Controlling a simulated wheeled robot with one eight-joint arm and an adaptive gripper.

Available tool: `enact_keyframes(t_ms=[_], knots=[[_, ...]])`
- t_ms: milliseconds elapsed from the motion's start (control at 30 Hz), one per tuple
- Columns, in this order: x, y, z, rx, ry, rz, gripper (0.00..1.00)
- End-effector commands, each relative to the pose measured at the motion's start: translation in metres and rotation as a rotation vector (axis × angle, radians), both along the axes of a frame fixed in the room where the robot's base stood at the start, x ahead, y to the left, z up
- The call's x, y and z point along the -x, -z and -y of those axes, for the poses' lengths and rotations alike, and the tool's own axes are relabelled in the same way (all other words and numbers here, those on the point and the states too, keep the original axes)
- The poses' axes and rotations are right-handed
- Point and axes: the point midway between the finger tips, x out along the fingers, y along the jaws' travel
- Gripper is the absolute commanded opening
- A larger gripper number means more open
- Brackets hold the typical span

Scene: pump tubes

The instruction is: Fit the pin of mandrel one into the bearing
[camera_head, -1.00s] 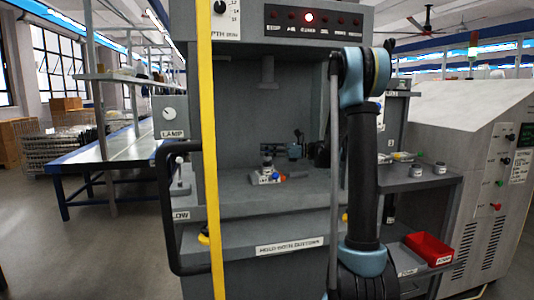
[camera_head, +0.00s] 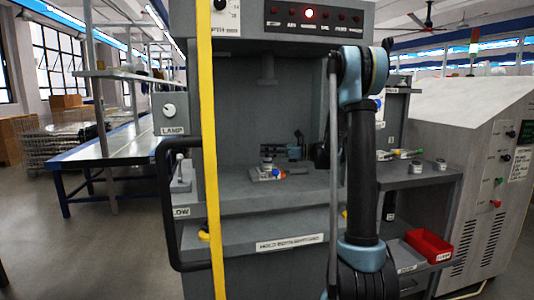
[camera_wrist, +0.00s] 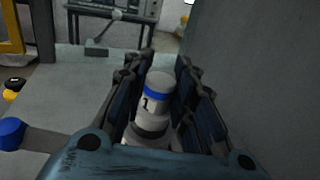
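Mandrel one (camera_wrist: 157,100), a pale stepped cylinder with a blue band and a dark "1", sits between the fingers of my gripper (camera_wrist: 165,75) in the wrist view. The fingers appear shut on it, with the lower part hidden by the fingers and palm. In the head view my arm hides most of the gripper and the mandrel. I cannot tell whether that round part is the bearing.
A grey press frame (camera_head: 192,120) surrounds the work space. A yellow post (camera_head: 208,140) crosses the left side. Two small grey cylinders (camera_head: 417,167) stand on the right shelf, above a red bin (camera_head: 428,246). A grey wall (camera_wrist: 250,70) is close on the gripper's right in the wrist view.

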Motion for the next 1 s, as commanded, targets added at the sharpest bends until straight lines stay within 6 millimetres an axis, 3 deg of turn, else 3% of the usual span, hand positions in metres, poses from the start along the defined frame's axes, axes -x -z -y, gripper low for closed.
enact_keyframes(t_ms=[33,67,533,1000], knots=[[0.000,0.000,0.000,0.000,0.000,0.000,0.40],[0.000,0.000,0.000,0.000,0.000,0.000,0.46],[0.000,-0.007,0.000,0.001,0.000,0.000,0.46],[0.000,-0.078,0.000,0.000,-0.001,-0.001,0.46]])
